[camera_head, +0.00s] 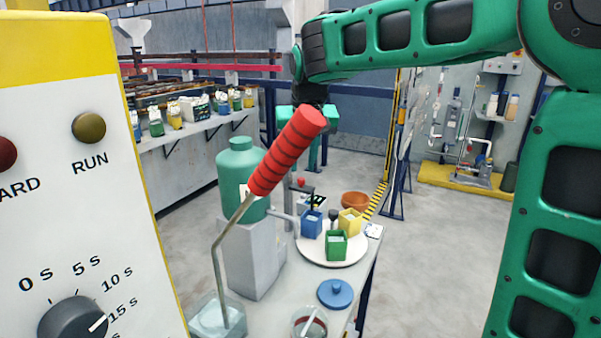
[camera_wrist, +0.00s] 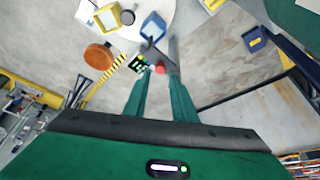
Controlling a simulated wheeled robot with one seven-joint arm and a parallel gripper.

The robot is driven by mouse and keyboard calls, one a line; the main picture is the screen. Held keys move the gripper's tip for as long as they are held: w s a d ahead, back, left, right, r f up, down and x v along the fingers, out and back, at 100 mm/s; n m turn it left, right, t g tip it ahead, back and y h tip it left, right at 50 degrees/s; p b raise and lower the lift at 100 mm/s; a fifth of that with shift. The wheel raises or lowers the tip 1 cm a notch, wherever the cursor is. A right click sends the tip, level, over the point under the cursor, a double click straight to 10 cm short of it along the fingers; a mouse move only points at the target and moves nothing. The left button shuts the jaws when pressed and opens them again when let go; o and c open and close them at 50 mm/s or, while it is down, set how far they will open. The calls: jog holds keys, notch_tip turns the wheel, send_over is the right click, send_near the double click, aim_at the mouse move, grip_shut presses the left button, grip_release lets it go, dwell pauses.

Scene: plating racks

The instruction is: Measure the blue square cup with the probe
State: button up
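The blue square cup (camera_head: 312,222) stands on a round white plate with a yellow and a green square cup. It also shows at the top of the wrist view (camera_wrist: 153,27). My gripper (camera_wrist: 161,45) points down near that cup, its two fingers apart. A red ball (camera_wrist: 160,68) appears between the fingers; whether they touch it is unclear. In the head view my gripper (camera_head: 303,185) is partly hidden behind a red ribbed handle. A small dark device with a keypad (camera_wrist: 138,62) lies beside the blue cup. I cannot make out the probe for certain.
The red handle (camera_head: 287,150) on a bent metal rod rises in front. A green jug (camera_head: 240,170) stands on a grey block (camera_head: 253,262). The white plate (camera_head: 345,261) has a brown bowl (camera_head: 355,200) behind it and a blue lid (camera_head: 335,293) in front. A control panel fills the left.

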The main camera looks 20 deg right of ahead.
jog(key=v, duration=0.6)
dwell(0.3)
